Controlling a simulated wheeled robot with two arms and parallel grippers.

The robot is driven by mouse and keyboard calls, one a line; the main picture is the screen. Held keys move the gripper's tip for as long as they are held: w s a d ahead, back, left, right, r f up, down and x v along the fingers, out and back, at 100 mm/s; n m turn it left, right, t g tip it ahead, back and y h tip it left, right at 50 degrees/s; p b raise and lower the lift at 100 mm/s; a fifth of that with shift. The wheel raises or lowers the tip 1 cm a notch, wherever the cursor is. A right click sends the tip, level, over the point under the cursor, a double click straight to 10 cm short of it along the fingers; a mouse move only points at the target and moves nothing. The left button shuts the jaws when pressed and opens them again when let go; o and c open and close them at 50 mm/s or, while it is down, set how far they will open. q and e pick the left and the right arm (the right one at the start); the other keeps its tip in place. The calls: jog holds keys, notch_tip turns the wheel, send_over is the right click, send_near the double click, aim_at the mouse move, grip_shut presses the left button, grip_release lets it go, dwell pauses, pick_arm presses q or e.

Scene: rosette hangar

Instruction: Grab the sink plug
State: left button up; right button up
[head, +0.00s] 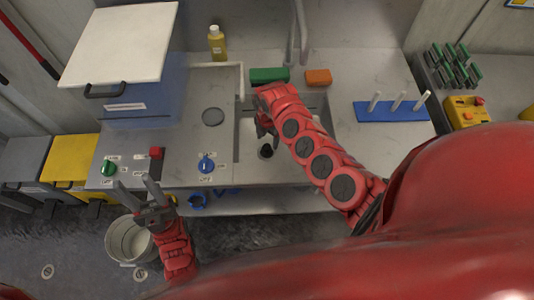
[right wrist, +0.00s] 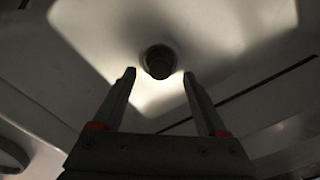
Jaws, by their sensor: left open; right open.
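The sink plug (head: 266,151) is a small dark round piece at the bottom of the light sink basin (head: 248,135). In the right wrist view the plug (right wrist: 159,62) stands in the basin, just beyond and between the two fingertips. My right gripper (right wrist: 160,85) is open and empty, its fingers reaching toward the plug without visibly touching it. In the head view my right arm hides part of the basin, and the right gripper (head: 262,128) is partly hidden. My left gripper (head: 146,192) is open and empty in front of the counter, above a white bucket.
The counter holds a yellow bottle (head: 217,42), a green block (head: 269,75), an orange block (head: 318,77) and a blue peg rack (head: 391,110). A faucet (head: 298,35) rises behind the sink. A white bucket (head: 128,242) stands on the floor at left.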

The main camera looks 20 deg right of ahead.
jog(key=f, duration=0.5)
jog(key=shift+s+a+f, duration=0.2)
jog(key=shift+s, duration=0.05)
grip_shut()
